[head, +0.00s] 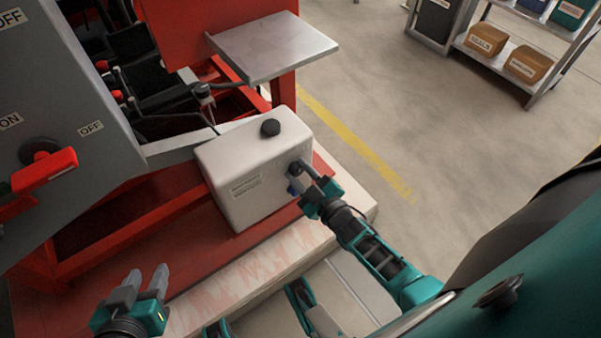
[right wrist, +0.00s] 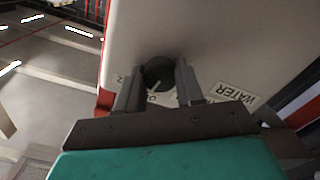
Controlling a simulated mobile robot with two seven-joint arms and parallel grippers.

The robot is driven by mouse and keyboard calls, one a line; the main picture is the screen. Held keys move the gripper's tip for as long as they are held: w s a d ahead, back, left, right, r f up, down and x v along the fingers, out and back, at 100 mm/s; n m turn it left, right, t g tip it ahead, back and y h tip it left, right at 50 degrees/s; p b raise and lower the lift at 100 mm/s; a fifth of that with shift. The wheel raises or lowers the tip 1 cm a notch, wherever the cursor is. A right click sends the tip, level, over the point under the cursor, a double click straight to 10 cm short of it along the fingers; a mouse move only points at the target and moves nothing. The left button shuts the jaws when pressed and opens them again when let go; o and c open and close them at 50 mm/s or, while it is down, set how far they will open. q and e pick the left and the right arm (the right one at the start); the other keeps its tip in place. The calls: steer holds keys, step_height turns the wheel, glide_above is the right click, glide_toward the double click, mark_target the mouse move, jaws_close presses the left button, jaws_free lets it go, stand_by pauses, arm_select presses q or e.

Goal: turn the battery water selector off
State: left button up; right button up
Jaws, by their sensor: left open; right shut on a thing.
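The battery water selector is a small dark round knob (head: 295,167) on the right-hand face of a white box (head: 240,192). In the right wrist view the knob (right wrist: 158,72) has a light pointer line on it, and a label reading WATER (right wrist: 237,95) lies to its right. My right gripper (head: 303,174) is at the knob, with one finger on each side of it, shut on it. Another label beside the knob is partly hidden by the fingers. My left gripper (head: 147,277) is open and empty at the lower left, apart from the box.
A grey panel (head: 60,90) with ON and OFF labels and a red handle (head: 45,170) stands at the left. A grey shelf plate (head: 272,46) is behind the box. A red frame (head: 150,215) surrounds the box's base.

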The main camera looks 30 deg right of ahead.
steer(key=shift+w+r+n, duration=0.1)
steer(key=shift+n, duration=1.1)
arm_select(q)
steer(key=shift+d, duration=0.1)
arm_select(e)
steer(key=o, duration=1)
arm_select(q)
steer(key=shift+w, duration=0.1)
arm_select(e)
steer(key=shift+o, duration=0.2)
steer(key=shift+s, duration=0.2)
